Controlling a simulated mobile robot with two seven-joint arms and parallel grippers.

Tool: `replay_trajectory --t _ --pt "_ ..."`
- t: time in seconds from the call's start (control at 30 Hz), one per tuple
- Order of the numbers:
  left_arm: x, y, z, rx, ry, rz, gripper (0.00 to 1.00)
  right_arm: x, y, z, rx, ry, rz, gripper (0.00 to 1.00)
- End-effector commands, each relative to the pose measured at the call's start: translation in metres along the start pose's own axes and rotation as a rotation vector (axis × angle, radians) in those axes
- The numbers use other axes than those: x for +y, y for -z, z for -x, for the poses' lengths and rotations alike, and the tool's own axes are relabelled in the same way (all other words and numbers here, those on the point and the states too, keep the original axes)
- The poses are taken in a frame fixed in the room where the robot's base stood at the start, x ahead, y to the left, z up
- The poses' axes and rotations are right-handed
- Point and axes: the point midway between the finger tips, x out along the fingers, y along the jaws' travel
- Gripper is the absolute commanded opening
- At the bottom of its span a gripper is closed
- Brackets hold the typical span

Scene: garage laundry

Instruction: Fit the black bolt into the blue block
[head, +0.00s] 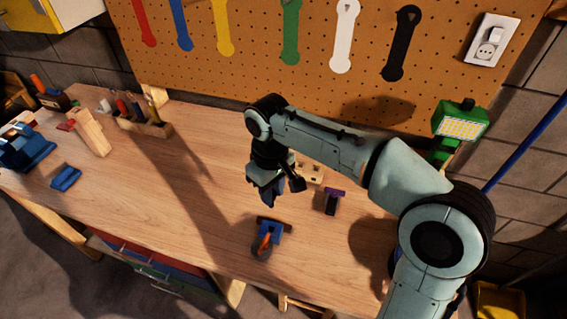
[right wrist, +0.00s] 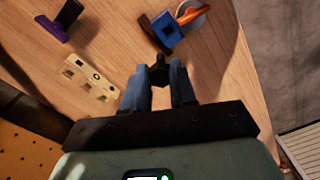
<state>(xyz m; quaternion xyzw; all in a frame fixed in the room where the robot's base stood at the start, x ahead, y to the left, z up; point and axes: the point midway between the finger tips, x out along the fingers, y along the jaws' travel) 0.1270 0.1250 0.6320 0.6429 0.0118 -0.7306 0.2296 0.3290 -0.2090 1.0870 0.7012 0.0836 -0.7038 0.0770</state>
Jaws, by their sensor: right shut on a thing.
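My right gripper (head: 268,198) is above the middle of the workbench. In the right wrist view its fingers (right wrist: 160,80) are shut on the black bolt (right wrist: 160,73), which shows as a dark knobbed piece between the fingertips. In the head view I cannot make the bolt out. The blue block (head: 273,228) sits on the bench nearer the front edge, with a dark bar beside it. It also shows in the right wrist view (right wrist: 168,29), beyond the fingertips and apart from the bolt. My left gripper is not in view.
A pale wooden block with holes (head: 311,173) and a purple-and-black piece (head: 333,200) lie right of the gripper. An orange-handled round object (head: 262,243) is against the blue block. Tools and another blue piece (head: 65,178) are at left. The middle-left bench is clear.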

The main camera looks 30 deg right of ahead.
Motion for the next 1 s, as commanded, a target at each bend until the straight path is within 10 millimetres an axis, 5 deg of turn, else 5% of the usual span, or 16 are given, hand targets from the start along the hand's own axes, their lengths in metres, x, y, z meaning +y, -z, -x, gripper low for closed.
replay_trajectory --t 0.2,0.63,1.0 --pt "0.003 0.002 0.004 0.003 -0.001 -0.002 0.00 -0.016 -0.010 0.000 0.006 -0.012 -0.041 0.00" --pt "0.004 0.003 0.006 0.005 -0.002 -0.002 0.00 -0.016 -0.011 0.000 0.005 -0.012 -0.045 0.00" --pt "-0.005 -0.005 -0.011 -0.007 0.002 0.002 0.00 -0.016 -0.011 -0.024 0.003 -0.012 -0.044 0.00"
